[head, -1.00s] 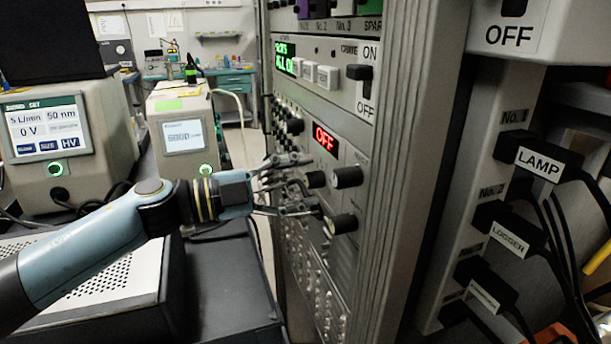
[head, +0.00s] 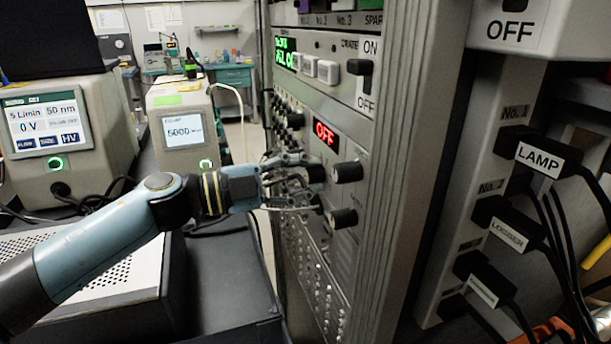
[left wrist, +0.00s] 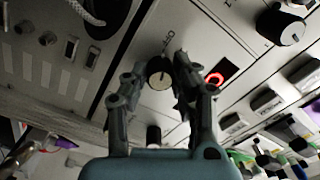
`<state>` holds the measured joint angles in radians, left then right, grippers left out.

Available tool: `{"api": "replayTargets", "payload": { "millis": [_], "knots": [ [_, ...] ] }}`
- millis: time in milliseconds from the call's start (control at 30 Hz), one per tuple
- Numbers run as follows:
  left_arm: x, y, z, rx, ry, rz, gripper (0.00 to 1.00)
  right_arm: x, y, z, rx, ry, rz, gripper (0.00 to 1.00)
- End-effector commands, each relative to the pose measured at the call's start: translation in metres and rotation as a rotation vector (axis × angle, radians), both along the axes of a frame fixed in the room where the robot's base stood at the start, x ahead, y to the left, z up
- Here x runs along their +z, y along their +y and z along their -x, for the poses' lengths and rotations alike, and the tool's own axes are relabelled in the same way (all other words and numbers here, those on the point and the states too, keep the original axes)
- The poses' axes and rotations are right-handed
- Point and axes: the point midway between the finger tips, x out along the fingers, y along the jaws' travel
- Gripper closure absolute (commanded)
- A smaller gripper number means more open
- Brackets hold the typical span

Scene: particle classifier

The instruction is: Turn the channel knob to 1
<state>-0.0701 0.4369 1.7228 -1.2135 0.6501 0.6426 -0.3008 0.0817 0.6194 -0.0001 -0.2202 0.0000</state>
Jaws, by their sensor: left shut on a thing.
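My left gripper (head: 312,181) reaches in from the left to the rack's front panel. Its fingers are closed around a dark knob (head: 315,173), which they partly hide. In the left wrist view the gripper (left wrist: 161,80) has a finger on each side of this knob (left wrist: 159,74), which has a pale face with a dark line. Its label is too small to read surely, so I cannot confirm that it is the channel knob. A red display (head: 325,133) above reads OFF; it glows in the left wrist view (left wrist: 215,78). My right gripper is not in view.
Two more black knobs, an upper one (head: 347,172) and a lower one (head: 342,218), stand close to the fingers on the right. A switch (head: 360,70) marked ON and OFF is higher up. Labelled plugs, including LAMP (head: 540,155), hang at the right.

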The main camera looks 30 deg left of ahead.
Motion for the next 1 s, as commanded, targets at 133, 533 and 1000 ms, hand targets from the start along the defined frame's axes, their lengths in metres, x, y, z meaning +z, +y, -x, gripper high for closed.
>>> {"api": "replayTargets", "payload": {
  "millis": [133,533,1000],
  "knots": [
    [-0.001,0.000,0.000,0.000,-0.020,-0.023,1.00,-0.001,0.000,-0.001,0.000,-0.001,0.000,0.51],
    [-0.002,0.000,0.000,-0.001,-0.196,-0.223,1.00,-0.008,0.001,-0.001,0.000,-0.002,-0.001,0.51],
    [-0.002,0.000,0.000,0.000,-0.433,-0.487,1.00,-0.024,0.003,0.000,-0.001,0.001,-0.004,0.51]
  ]
}}
